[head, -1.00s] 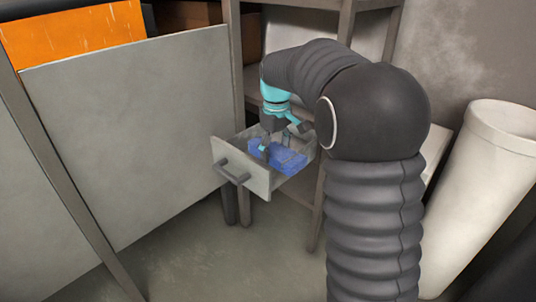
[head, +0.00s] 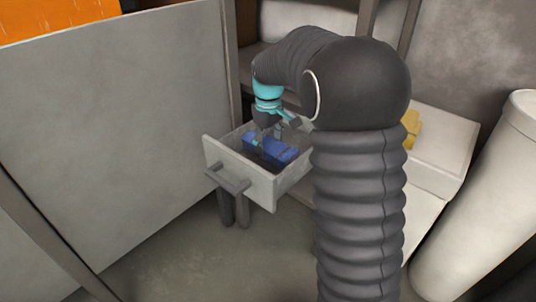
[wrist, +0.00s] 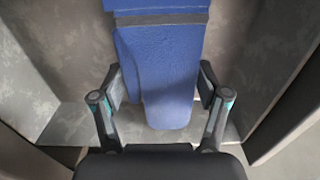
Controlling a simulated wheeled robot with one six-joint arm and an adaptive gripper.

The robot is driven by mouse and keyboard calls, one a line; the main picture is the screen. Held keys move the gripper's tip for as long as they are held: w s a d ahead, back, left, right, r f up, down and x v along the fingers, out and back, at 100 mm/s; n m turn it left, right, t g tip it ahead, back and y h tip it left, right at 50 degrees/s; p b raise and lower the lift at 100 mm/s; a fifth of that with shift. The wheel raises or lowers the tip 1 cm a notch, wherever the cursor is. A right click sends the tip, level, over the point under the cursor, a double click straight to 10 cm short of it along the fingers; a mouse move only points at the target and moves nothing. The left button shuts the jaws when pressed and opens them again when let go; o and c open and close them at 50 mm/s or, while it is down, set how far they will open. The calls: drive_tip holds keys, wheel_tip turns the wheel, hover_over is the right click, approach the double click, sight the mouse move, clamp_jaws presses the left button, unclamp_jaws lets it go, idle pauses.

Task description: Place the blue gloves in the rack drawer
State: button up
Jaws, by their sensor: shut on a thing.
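The blue gloves (head: 270,149) are inside the open rack drawer (head: 238,178), a light grey box with a dark bar handle on its front. My gripper (head: 270,138) reaches down into the drawer from above. The drawer's inner walls (wrist: 60,60) show on both sides. I cannot tell whether the gloves touch the drawer floor.
A large grey panel (head: 115,140) stands left of the drawer. A white box (head: 435,160) with a yellow thing (head: 412,128) on it is at the right. A pale cylinder (head: 485,200) stands at the far right. The floor (head: 220,265) in front is clear.

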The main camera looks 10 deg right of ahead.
drive_tip(key=shift+a+f, duration=0.1)
drive_tip(key=shift+f, duration=1.75)
drive_tip(key=shift+f+b, duration=0.1)
drive_tip(key=shift+b, duration=0.2)
drive_tip(key=o, duration=1.4)
